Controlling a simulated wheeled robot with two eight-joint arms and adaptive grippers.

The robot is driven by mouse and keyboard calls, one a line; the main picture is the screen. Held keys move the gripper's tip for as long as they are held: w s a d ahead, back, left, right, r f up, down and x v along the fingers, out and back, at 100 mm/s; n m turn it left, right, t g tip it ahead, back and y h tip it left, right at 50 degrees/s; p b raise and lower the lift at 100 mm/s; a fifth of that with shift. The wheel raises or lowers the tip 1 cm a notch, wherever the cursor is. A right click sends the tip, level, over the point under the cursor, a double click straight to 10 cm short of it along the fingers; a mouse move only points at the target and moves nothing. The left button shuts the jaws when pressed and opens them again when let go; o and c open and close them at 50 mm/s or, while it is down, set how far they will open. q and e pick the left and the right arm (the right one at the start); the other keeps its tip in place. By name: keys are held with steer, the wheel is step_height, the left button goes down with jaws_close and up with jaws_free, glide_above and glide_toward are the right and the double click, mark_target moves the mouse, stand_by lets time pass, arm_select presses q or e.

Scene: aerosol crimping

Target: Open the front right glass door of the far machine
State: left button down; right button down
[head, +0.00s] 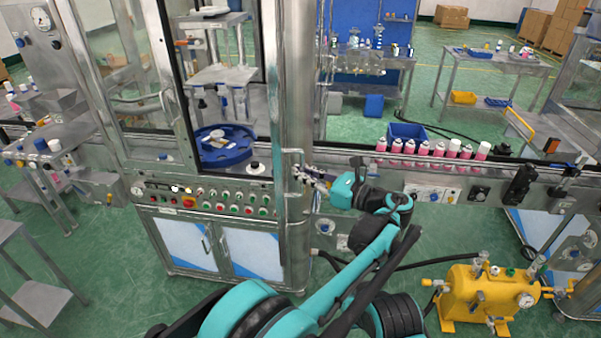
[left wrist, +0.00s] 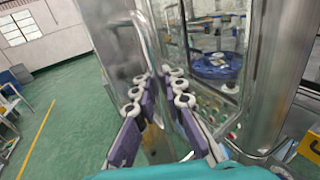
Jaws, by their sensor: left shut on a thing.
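The far machine is a tall steel cabinet with glazed sides (head: 292,60) and a blue turntable (head: 222,148) inside its right-hand bay. The front right door's bar handle (head: 293,172) stands upright beside the steel corner. My left gripper (head: 308,177) is at this handle. In the left wrist view, the handle bar (left wrist: 147,42) runs down between the ringed fingers of my left gripper (left wrist: 155,92), which are shut on it. The glass is hard to make out, so I cannot tell how far the door stands open. My right gripper is not in view.
A button panel (head: 215,198) lies below the turntable. A conveyor with several pink and white cans (head: 438,150) runs off to the right. A yellow pump unit (head: 480,297) stands on the floor at the lower right. Green floor (head: 110,250) is open in front of the cabinet.

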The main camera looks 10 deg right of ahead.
arm_select(q)
steer(key=c, duration=1.8)
jaws_free()
steer(key=shift+o, duration=1.2)
steer(key=shift+s, duration=0.15)
